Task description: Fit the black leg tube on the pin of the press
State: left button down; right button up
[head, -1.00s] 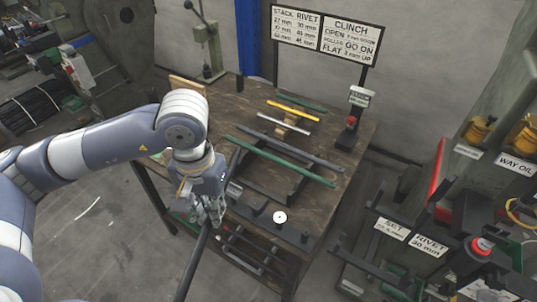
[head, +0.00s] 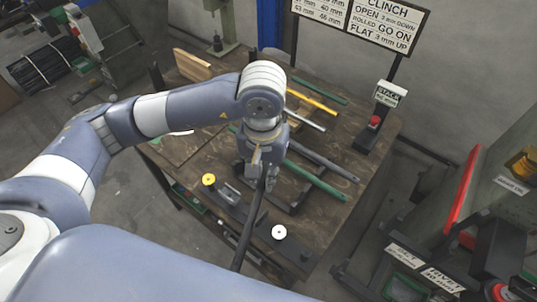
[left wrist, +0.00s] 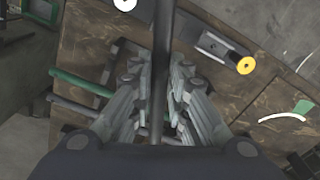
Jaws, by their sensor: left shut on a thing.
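My left gripper (head: 262,183) is shut on the black leg tube (head: 243,243) above the worktable. In the head view the tube hangs from the fingers and slants down past the table's front edge. In the left wrist view the tube (left wrist: 163,60) passes between the fingers (left wrist: 160,105) and runs up out of the picture. The press (head: 500,215) stands at the right, partly cut off, with labels and a red button. I cannot make out its pin. The tube is well apart from the press. My right gripper is not in view.
The worktable (head: 345,213) carries green (head: 318,182), grey and yellow tubes on supports. A dark fixture with a yellow knob (head: 208,180) and a white disc (head: 279,232) lies along its front. A stack post (head: 375,122) stands at the right edge. Floor shows between table and press.

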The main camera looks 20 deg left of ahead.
pick_arm(q)
jog(key=w, duration=0.2)
jog(key=w+p, duration=0.1)
jog(key=w, duration=0.1)
jog(key=w+a, duration=0.1)
jog(key=w, duration=0.1)
jog(key=shift+w+f+p, duration=0.15)
jog(key=shift+f+p, duration=0.05)
jog(key=shift+p, duration=0.15)
jog(key=shift+w+f, duration=0.1)
jog(key=shift+w, duration=0.15)
jog(key=shift+w+f, duration=0.1)
jog(key=shift+f, duration=0.05)
notch_tip(320, 180, down, 3)
jog(key=shift+r+p, duration=0.15)
jog(key=shift+p, duration=0.85)
jog(key=shift+f, duration=0.3)
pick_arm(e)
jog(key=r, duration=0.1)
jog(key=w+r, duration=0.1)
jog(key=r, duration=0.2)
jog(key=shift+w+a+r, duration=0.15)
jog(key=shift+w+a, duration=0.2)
